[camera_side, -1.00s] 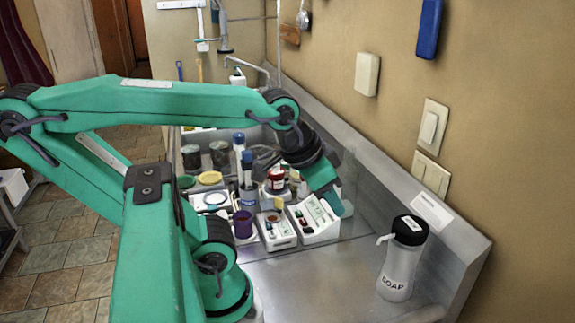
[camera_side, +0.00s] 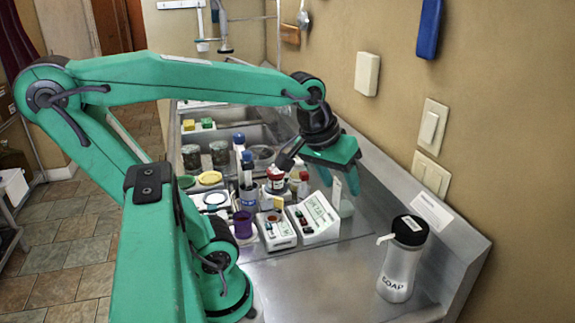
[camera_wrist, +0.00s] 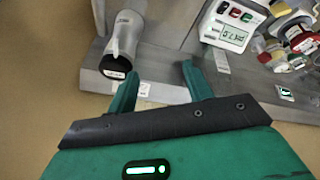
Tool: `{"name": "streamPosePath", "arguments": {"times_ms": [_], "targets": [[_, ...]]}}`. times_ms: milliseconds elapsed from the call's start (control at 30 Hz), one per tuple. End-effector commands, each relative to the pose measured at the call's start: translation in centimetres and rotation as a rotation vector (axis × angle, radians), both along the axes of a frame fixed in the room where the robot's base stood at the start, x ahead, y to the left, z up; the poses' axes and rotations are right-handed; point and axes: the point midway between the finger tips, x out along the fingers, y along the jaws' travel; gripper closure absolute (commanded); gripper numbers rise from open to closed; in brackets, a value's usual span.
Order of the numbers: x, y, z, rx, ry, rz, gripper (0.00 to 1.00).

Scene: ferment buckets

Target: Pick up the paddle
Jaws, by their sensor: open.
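I cannot pick out the paddle with certainty in either view. My gripper (camera_side: 339,182) is open and points down over the steel counter, beside the wall. In the wrist view my gripper (camera_wrist: 160,67) shows its two green fingers apart, with nothing held between them. The white meter (camera_side: 315,218) stands just left of and below the fingers. The same meter appears at the top of the wrist view (camera_wrist: 232,27).
A soap bottle (camera_side: 399,260) stands on the right of the counter; it also shows in the wrist view (camera_wrist: 123,45). A purple cup (camera_side: 242,225), a second white device (camera_side: 276,230) and several bottles crowd the left. The counter's front is bare.

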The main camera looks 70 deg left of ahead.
Motion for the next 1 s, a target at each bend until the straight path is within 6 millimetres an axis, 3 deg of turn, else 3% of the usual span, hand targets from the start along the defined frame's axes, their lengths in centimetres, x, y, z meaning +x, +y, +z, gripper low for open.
{"name": "streamPosePath", "arguments": {"times_ms": [500,1000], "targets": [[5.5,10.1,-0.9,-0.267,0.084,0.935,0.49],[7.1,22.3,-5.2,-0.46,0.1,1.858,0.49]]}}
